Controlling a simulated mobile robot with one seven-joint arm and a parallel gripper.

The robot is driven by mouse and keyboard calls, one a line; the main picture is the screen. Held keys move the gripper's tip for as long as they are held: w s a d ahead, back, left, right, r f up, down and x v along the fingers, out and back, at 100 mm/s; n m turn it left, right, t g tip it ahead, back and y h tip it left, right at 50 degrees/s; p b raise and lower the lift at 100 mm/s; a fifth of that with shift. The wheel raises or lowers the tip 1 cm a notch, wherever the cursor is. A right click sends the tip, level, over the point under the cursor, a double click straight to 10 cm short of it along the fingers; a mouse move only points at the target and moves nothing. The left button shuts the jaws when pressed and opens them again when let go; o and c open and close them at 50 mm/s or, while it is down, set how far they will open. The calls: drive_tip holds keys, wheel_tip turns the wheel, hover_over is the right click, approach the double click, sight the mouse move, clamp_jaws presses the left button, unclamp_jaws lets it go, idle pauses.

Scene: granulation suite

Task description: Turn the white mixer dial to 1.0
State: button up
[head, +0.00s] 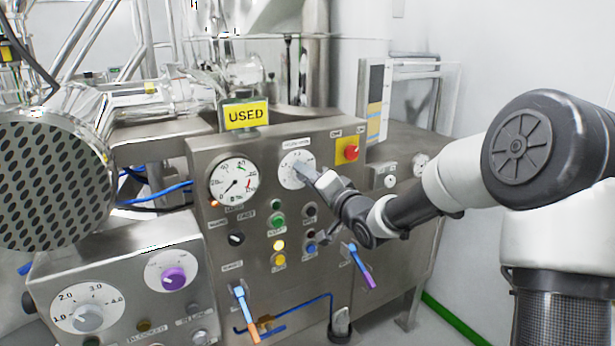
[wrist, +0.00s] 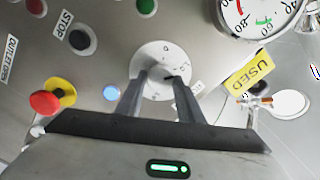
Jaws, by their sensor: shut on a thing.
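A round white dial (head: 289,181) is on the upper part of the steel control panel, right of a pressure gauge. It also shows in the wrist view (wrist: 163,52), with a small dark mark on its face. My gripper (head: 302,172) reaches it from the right and is shut on the dial's knob. In the wrist view the two fingers of my gripper (wrist: 160,92) reach onto the dial's face from below. The knob is mostly hidden, and the dial's numbers and setting are too small to read.
A gauge (head: 234,181), a red button on yellow (head: 351,152) and several small buttons surround the dial. A yellow USED sign (head: 246,115) stands above. Lower left, another panel has a grey-knobbed dial (head: 88,318) marked 1.0 to 4.0 and a purple knob (head: 174,278). Valve handles (head: 244,308) stick out below.

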drive_tip(key=o, duration=1.1)
drive_tip(key=shift+c, duration=0.2)
drive_tip(key=shift+s+d, duration=0.1)
drive_tip(key=b+v, duration=0.1)
drive_tip(key=v, duration=1.6)
drive_tip(key=shift+s+d, duration=0.1)
